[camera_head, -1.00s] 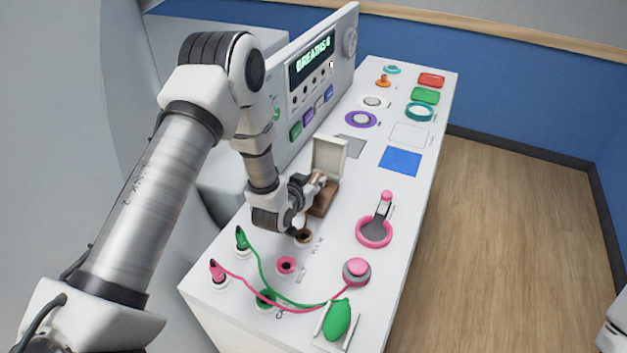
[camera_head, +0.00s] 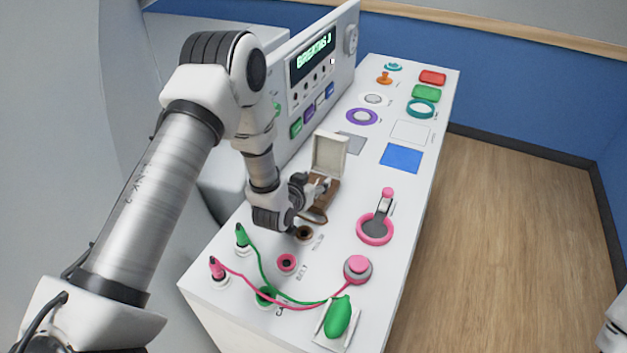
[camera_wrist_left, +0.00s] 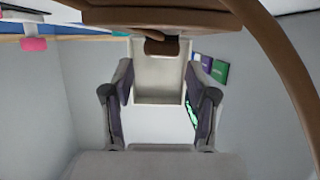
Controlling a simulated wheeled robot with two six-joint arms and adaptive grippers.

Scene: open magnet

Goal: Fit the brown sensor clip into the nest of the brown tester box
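The brown tester box (camera_head: 331,188) stands on the white counter with its pale-lined lid (camera_head: 329,153) raised. In the left wrist view the box's brown body (camera_wrist_left: 150,14) crosses the top, with the lid (camera_wrist_left: 158,72) behind. The brown sensor clip (camera_wrist_left: 162,47) shows at the box, just beyond my fingertips, and a brown cable (camera_wrist_left: 285,65) curves down the right side. I cannot tell whether the clip is fully seated in the nest. My left gripper (camera_head: 322,187) is at the box; in the wrist view its fingers (camera_wrist_left: 158,82) are apart with nothing between them.
A pink ring tool (camera_head: 375,229) is right of the box. The monitor panel (camera_head: 322,75) rises behind. Blue mat (camera_head: 401,158) is bare.

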